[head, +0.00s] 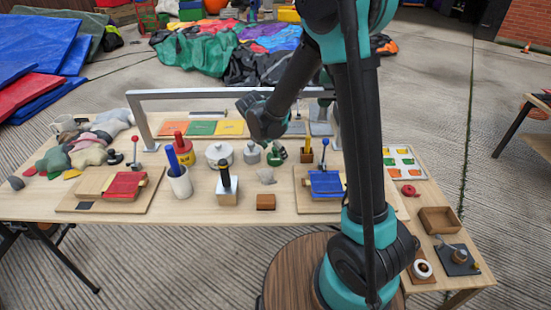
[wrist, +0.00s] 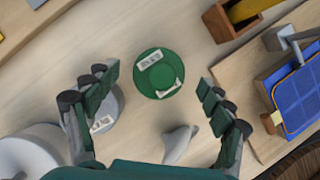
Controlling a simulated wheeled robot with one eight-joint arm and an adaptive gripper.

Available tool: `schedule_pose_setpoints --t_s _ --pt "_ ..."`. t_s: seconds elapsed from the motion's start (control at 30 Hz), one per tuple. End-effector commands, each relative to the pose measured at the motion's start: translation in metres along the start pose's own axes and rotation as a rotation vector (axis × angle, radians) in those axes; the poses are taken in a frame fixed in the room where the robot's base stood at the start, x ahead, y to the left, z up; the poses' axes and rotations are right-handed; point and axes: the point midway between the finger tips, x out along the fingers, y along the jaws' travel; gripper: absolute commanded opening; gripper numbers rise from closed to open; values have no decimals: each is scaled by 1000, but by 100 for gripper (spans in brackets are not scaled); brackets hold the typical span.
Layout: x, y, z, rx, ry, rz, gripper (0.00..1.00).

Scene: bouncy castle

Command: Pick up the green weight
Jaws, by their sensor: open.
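The green weight (wrist: 158,73) is a round green disc seen from above in the wrist view, with white labels on it. It stands on the wooden table. In the head view it shows as a small green shape (head: 277,155) just below my gripper. My gripper (wrist: 158,84) is open and empty, one finger on each side of the weight in the picture. I cannot tell the exact height gap. A grey weight (wrist: 106,110) with a label stands beside it, partly hidden behind the left finger.
A small grey pointed object (wrist: 180,144) lies near the weight. A pale pot (head: 219,155) stands to the left. A grey metal frame (head: 190,94) spans the table.

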Motion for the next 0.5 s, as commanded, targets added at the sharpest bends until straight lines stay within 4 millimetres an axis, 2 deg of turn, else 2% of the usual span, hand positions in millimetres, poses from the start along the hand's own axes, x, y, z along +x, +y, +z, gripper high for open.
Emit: schedule_pose_setpoints --t_s 0.1,0.2,0.47,0.5 --pt "15 0 0 1 0 0 81" --pt "22 0 0 0 0 0 81" --pt "24 0 0 0 0 0 81" --pt "24 0 0 0 0 0 77"
